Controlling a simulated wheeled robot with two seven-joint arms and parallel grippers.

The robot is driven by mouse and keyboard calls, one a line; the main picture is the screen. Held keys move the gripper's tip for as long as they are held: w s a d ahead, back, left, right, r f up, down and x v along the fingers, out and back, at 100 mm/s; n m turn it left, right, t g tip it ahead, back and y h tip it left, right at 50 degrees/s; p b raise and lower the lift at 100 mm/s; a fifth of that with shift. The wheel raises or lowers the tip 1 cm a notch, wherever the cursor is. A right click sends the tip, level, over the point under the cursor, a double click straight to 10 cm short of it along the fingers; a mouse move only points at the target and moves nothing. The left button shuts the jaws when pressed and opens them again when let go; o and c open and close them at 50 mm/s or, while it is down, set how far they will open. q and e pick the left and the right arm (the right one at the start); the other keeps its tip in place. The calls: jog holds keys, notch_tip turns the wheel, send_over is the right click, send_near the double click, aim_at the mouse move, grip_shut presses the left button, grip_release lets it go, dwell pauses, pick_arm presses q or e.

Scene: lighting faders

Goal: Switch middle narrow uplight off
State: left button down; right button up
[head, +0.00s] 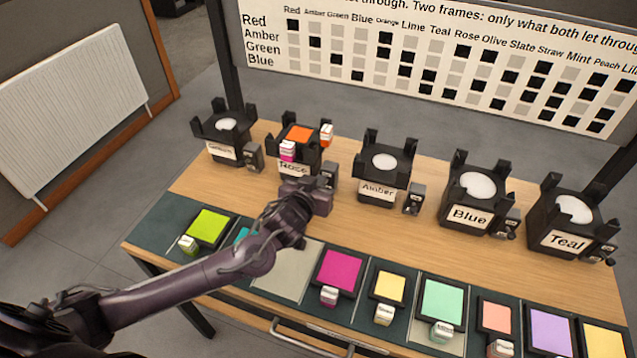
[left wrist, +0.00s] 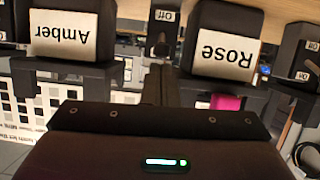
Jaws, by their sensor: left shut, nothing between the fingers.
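The uplights are black boxes in a row on the table. Rose (head: 293,168) holds an orange gel (head: 299,134), with an orange tab and a magenta tab beside it. Amber (head: 377,190) has a bare white lens. A switch box stands to the right of each; Rose's switch box (head: 328,174) and Amber's switch box (head: 414,198) flank my left gripper's area. My left gripper (head: 305,190) is shut and empty in front of Rose. In the left wrist view its fingers (left wrist: 160,85) point toward the switch box (left wrist: 163,28) between the upside-down Amber and Rose labels. Contact cannot be told.
Green (head: 222,150), Blue (head: 468,216) and Teal (head: 565,241) are the other uplights. Several coloured gel frames, among them a magenta one (head: 339,270), lie along the front edge. A printed chart (head: 440,55) stands behind. Bare wood separates the uplights from the gels.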

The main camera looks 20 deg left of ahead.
pick_arm(q)
jog(key=shift+s+f+t+b, duration=0.2)
jog(key=shift+f+t+b, duration=0.1)
jog(key=shift+f+b, duration=0.45)
jog(key=shift+s, duration=0.25)
jog(key=shift+s+f+p, duration=0.25)
jog(key=shift+p, duration=0.4)
jog(key=shift+s+f, duration=0.1)
jog(key=shift+f, duration=0.5)
pick_arm(e)
jog(key=shift+w+f, duration=0.15)
jog(key=shift+f, duration=0.3)
pick_arm(q)
jog(key=shift+r, duration=0.15)
pick_arm(e)
jog(key=shift+r, duration=0.1)
